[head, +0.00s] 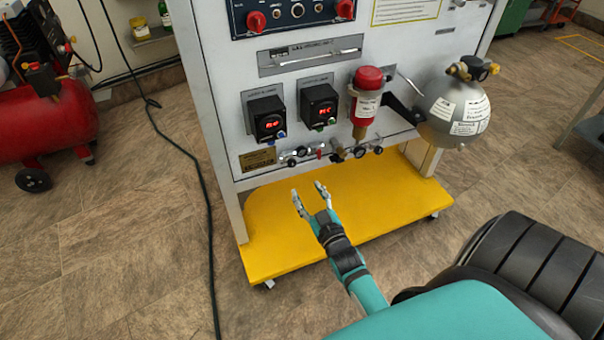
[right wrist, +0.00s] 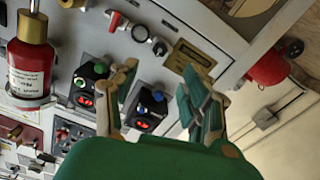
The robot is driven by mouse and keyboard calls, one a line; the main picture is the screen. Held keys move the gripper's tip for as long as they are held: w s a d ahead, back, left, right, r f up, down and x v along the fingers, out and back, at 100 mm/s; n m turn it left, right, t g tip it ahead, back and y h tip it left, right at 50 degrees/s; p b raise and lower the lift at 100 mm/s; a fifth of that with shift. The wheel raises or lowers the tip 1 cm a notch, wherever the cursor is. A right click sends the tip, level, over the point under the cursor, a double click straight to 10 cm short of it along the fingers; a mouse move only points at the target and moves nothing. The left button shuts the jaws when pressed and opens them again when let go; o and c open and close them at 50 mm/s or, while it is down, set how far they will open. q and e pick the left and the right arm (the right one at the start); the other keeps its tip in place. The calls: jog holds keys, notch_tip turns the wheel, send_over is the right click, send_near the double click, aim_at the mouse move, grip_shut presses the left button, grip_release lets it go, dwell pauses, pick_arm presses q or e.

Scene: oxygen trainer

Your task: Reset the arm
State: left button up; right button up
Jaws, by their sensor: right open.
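My right gripper (head: 311,200) is open and empty in the head view, in front of the white trainer panel (head: 222,95) and above its yellow base (head: 290,240). Its teal and black arm comes in from the lower right. In the right wrist view the open fingers (right wrist: 157,100) stand apart, with two black digital gauges (right wrist: 90,82) seen beyond them. No object is between the fingers. The gripper appears clear of the panel's small valves (head: 335,153). My left gripper does not show in either view.
A red cylinder (head: 366,105) and a grey round tank (head: 450,110) are mounted on the panel's right side. A red compressor (head: 45,120) stands at the left. A black cable (head: 195,165) runs along the floor. Open floor (head: 130,240) lies left of the yellow base.

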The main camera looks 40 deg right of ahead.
jog(key=shift+s+a, duration=0.2)
jog(key=shift+s, duration=0.4)
